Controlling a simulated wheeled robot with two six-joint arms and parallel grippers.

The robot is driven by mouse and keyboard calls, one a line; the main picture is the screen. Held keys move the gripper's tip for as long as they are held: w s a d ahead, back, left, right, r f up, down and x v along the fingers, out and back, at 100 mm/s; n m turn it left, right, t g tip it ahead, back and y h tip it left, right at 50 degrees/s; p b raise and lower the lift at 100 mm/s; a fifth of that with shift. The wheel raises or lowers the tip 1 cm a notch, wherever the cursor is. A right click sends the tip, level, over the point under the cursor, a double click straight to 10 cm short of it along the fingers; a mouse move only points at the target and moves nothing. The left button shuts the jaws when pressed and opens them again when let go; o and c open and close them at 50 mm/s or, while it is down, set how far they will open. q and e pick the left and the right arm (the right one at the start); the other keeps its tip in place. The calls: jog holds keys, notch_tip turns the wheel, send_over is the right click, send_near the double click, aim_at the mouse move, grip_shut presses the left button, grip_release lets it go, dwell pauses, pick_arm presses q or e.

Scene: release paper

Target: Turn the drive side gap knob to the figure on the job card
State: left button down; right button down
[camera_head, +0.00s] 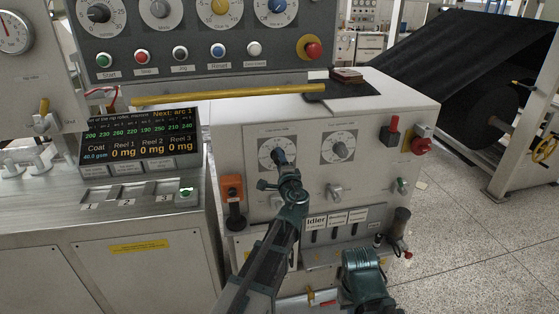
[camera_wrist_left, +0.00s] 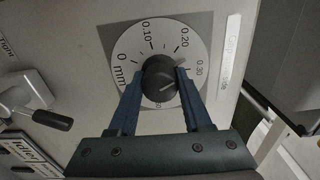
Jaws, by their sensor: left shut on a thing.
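A black gap knob (camera_wrist_left: 160,79) sits in the middle of a round white dial (camera_wrist_left: 127,69) marked in mm, with 0, 0.10, 0.20 and 0.30 readable. My left gripper (camera_wrist_left: 158,84) is shut on this knob, with a finger on each side. In the head view my left gripper (camera_head: 281,164) reaches the left dial (camera_head: 268,145) of two on the cabinet front. The right dial's knob (camera_head: 340,149) stands free. I cannot make out a job card.
A screen (camera_head: 140,137) with figures stands at the left. A yellow bar (camera_head: 230,94) runs above the cabinet. Small levers (camera_head: 334,192), an orange-topped handle (camera_head: 232,190) and a red knob (camera_head: 421,146) surround the dials. Open floor (camera_head: 460,240) lies to the right.

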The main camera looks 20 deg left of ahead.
dwell(0.3)
pick_arm(q)
jog(key=shift+c, duration=1.7)
grip_release()
jog(key=shift+s+d, duration=0.1)
jog(key=v, duration=1.3)
jog(key=shift+s, duration=0.25)
jog(key=shift+d+f, duration=0.1)
